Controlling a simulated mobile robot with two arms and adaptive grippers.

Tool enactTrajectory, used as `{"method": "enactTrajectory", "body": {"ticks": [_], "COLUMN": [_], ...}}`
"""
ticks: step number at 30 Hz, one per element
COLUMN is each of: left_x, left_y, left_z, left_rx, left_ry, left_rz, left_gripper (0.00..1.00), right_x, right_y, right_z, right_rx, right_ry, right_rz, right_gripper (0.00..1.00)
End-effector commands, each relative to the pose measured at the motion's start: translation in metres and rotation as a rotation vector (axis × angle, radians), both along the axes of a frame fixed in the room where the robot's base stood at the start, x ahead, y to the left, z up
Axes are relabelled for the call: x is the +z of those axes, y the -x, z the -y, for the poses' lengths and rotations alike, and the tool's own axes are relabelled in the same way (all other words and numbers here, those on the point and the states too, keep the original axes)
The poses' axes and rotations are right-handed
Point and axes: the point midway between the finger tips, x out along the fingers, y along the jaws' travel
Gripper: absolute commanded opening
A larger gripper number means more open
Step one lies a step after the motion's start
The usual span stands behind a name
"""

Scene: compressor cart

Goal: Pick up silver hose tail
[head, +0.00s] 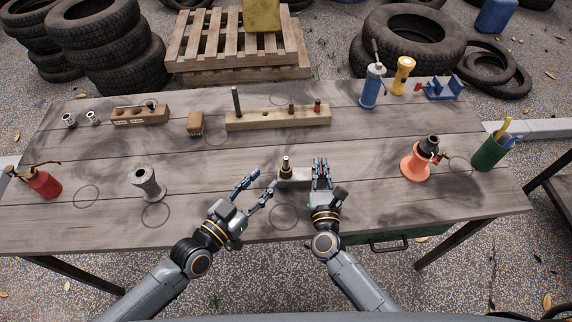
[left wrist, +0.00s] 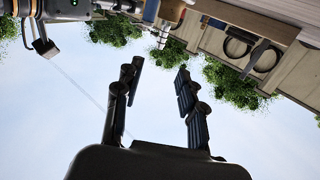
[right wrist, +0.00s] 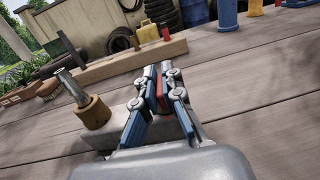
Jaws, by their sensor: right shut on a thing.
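What looks like the silver hose tail (head: 286,161) stands upright in a brass-coloured collar (head: 286,173) on a small grey block (head: 297,182). In the right wrist view the silver tube (right wrist: 70,85) rises from the collar (right wrist: 95,113), left of my fingers. My left gripper (head: 258,185) is open and empty, just left of the block, and its parted fingers also show in the left wrist view (left wrist: 158,92). My right gripper (head: 321,172) is shut on a small red piece (right wrist: 161,90) at the block's right end. The gripped part is mostly hidden.
A wooden rail (head: 260,121) with upright parts lies behind the block. A grey spool (head: 147,184) and a red oil can (head: 43,182) stand left. An orange-red stand (head: 416,165) and a green cup (head: 490,153) stand right. The tabletop between is mostly clear.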

Motion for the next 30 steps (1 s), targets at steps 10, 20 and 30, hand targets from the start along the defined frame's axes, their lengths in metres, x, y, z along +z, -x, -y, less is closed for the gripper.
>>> {"method": "enactTrajectory", "body": {"ticks": [10, 20, 30], "left_x": [0.003, 0.001, -0.006], "left_y": [-0.007, -0.038, -0.075], "left_z": [0.015, 0.037, 0.06], "left_rx": [0.035, 0.033, 0.033], "left_ry": [0.038, 0.033, 0.033], "left_rz": [0.037, 0.033, 0.033], "left_gripper": [0.4, 0.4, 0.4], "right_x": [0.0, 0.0, 0.001], "right_y": [0.0, 0.0, 0.0], "right_z": [0.0, 0.0, 0.0], "right_rx": [0.0, 0.0, 0.0], "right_ry": [0.0, 0.0, 0.0], "right_rz": [0.001, 0.001, 0.001], "right_gripper": [0.0, 0.0, 0.0]}}
